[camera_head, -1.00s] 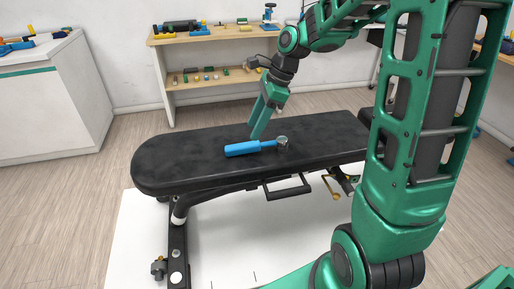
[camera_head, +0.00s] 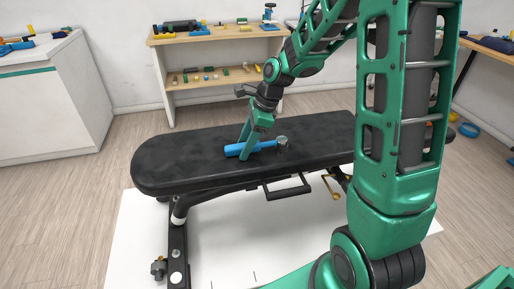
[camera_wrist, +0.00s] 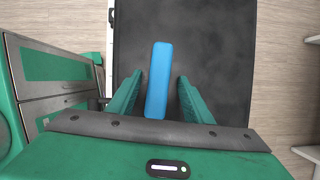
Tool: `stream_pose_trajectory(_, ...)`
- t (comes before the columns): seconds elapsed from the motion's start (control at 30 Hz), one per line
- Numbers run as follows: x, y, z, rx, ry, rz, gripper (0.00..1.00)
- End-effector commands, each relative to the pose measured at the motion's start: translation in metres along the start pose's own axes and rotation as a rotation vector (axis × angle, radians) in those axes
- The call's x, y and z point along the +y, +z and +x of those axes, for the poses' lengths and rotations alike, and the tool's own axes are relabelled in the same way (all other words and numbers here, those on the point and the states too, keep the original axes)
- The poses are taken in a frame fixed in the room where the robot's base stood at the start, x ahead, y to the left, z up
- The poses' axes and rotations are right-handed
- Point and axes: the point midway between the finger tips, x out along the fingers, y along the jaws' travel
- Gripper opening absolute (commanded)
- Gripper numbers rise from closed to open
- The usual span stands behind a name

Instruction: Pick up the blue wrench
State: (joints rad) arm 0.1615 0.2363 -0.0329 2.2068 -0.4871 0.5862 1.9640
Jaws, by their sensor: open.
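The blue wrench (camera_head: 234,150) lies on the black padded bench (camera_head: 165,160), its blue handle to the left and its grey head (camera_head: 282,141) to the right. My gripper (camera_head: 247,148) is down at the handle, with the fingers on either side of it. In the wrist view the blue handle (camera_wrist: 158,80) lies lengthwise between the two green fingers of my gripper (camera_wrist: 156,98), with a gap on each side. The fingers are open. The wrench head is out of sight in the wrist view, and part of the handle is hidden by a finger in the head view.
A wooden shelf unit (camera_head: 164,80) with small items stands against the back wall. A white cabinet (camera_head: 55,105) is at the left. The bench's left part is clear. A blue ring (camera_head: 469,130) lies on the floor at the right.

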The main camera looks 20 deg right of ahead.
Motion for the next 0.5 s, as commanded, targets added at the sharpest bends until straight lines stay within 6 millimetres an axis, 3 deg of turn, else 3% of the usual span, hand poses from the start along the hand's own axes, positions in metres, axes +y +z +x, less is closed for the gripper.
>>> stream_pose_trajectory(0.03,0.0,0.0001,-0.0001,0.0,0.0,0.0,0.44)
stream_pose_trajectory(0.2,-0.0001,0.0,-0.0002,0.0,0.0,0.0,0.03)
stream_pose_trajectory(0.23,-0.0001,0.0001,-0.0003,0.0,0.0,0.0,0.0)
stream_pose_trajectory(0.5,-0.0003,0.0004,-0.0009,0.0,-0.001,-0.001,0.0)
